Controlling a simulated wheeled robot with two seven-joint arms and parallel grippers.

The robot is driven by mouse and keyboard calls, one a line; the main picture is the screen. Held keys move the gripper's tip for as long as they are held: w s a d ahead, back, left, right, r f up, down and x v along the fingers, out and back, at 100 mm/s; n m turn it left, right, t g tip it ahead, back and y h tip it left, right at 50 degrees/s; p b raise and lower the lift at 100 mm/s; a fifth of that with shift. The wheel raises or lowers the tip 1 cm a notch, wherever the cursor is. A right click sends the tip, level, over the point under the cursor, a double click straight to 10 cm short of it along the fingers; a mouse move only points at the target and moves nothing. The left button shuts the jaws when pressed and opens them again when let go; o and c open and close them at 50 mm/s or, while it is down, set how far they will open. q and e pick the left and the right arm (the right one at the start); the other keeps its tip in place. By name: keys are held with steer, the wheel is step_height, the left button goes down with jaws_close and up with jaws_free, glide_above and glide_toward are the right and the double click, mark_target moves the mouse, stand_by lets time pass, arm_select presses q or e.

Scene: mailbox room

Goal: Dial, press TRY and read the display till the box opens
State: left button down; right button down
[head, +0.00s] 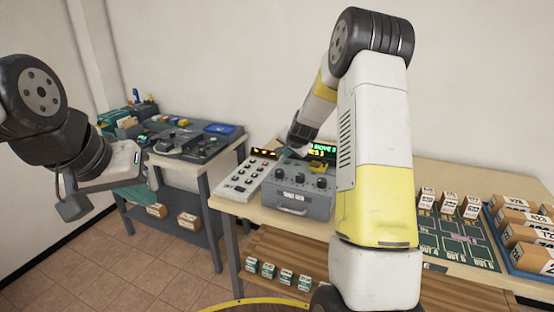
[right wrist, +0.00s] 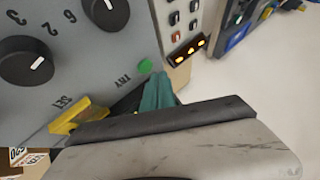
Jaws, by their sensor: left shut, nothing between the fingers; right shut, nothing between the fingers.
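The grey dial box (head: 290,200) stands on the wooden table with its front drawer handle facing out. Its black dials (right wrist: 27,62) carry white pointer marks; several dials show in the head view. The green TRY button (right wrist: 145,66) and a yellow lever (right wrist: 76,115) by the SET label show in the right wrist view. The display (head: 322,150) behind the box has green text, partly hidden by my right arm and not fully legible. My right gripper (right wrist: 157,92) is shut and empty, its tips close to TRY; contact cannot be told. My left gripper (head: 72,206) is shut, empty, far left.
A keypad panel (head: 241,180) with a strip of orange lights (head: 263,153) stands left of the box. A dark workbench (head: 180,140) is further left. A green mat (head: 455,240) and a blue tray (head: 522,262) of labelled boxes lie to the right. Small blocks sit on the shelf below.

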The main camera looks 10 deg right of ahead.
mark_target(288, 162)
steer(key=shift+f, duration=0.1)
steer(key=shift+f, duration=0.35)
steer(key=shift+f, duration=0.45)
stand_by(0.8)
steer(key=shift+r, duration=0.9)
steer(key=shift+r, duration=2.5)
